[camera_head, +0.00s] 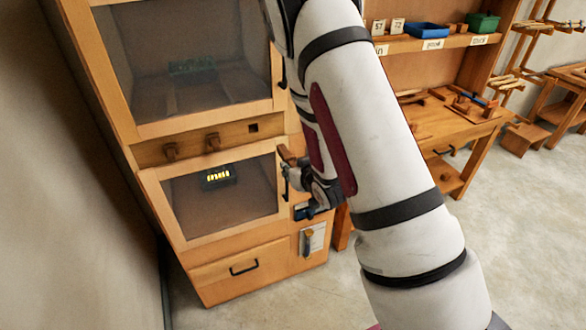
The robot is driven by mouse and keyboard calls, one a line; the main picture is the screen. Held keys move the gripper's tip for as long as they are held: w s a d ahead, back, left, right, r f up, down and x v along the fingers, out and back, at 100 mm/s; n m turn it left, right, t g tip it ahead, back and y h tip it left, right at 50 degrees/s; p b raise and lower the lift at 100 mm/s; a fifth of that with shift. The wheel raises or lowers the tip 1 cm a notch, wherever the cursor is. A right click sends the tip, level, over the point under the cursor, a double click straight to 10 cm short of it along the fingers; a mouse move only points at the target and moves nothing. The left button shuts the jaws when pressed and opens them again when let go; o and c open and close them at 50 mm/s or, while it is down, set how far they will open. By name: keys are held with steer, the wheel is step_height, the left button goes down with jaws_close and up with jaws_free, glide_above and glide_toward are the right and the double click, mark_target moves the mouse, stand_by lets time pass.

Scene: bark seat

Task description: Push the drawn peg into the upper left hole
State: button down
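A wooden cabinet (230,270) stands left of my arm. Its middle rail (190,143) carries two brown pegs, a left one (170,152) and a right one (213,142), both sticking out. A dark square hole (253,127) is open to the right of them. My gripper (293,165) is at the cabinet's right edge, below and right of that hole, partly behind my arm. A brown wooden piece (287,154) shows at its fingertips. I cannot tell whether it is held or belongs to the cabinet.
Glazed doors lie above (190,50) and below (205,200) the rail, with dark handles at right. A display (217,177) glows behind the lower one. A drawer (240,265) is below. A workbench (440,125) and shelf with a blue tray (427,30) stand behind my arm.

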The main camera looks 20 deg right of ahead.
steer(key=shift+w+d+f, duration=0.15)
steer(key=shift+w+f, duration=0.05)
steer(key=shift+f, duration=0.25)
steer(key=shift+r, duration=0.2)
